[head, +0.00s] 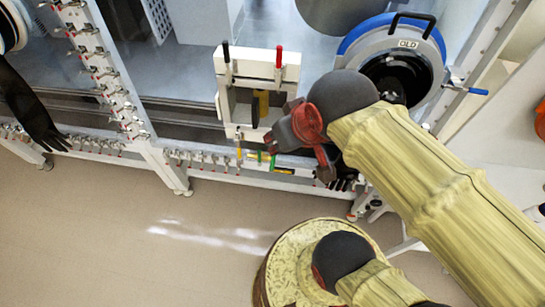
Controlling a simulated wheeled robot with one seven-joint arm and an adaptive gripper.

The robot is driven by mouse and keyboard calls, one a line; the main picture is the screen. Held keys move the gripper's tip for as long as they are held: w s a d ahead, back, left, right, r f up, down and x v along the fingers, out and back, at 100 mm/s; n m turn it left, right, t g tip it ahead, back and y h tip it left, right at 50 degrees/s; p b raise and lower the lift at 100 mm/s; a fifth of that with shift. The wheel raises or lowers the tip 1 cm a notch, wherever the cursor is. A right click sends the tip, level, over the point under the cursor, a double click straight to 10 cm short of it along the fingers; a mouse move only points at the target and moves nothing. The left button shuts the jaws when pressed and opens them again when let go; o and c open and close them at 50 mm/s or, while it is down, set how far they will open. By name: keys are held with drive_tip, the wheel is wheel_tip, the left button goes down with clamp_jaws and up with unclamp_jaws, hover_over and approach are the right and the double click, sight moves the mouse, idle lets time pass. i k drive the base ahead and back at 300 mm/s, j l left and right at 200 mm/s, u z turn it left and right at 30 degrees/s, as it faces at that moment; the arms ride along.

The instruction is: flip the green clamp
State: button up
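The green clamp (260,157) shows as a small green handle on the lower edge of a white box-shaped port in the glovebox front, in the head view. A yellow-orange handle (239,151) is just left of it. My gripper (291,150), dark with red parts, is just right of and above the green clamp, close to it. Whether it touches the clamp cannot be told. The finger gap is not clear from this view.
The white port (223,68) has a black handle (226,52) and a red handle (279,56) on top. A round blue-rimmed port (352,38) stands at right. A black glove (33,115) hangs at left. Small clamps line the frame. The floor (110,230) in front is clear.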

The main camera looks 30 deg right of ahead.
sight(272, 162)
drive_tip(key=k+j, duration=0.1)
drive_tip(key=j, duration=0.3)
drive_tip(key=k+j, duration=0.15)
drive_tip(key=j, duration=0.2)
drive_tip(key=k+j+z, duration=0.1)
drive_tip(key=j, duration=0.3)
drive_tip(key=k+j, duration=0.15)
drive_tip(key=j, duration=0.25)
drive_tip(key=k+j, duration=0.15)
drive_tip(key=j, duration=0.2)
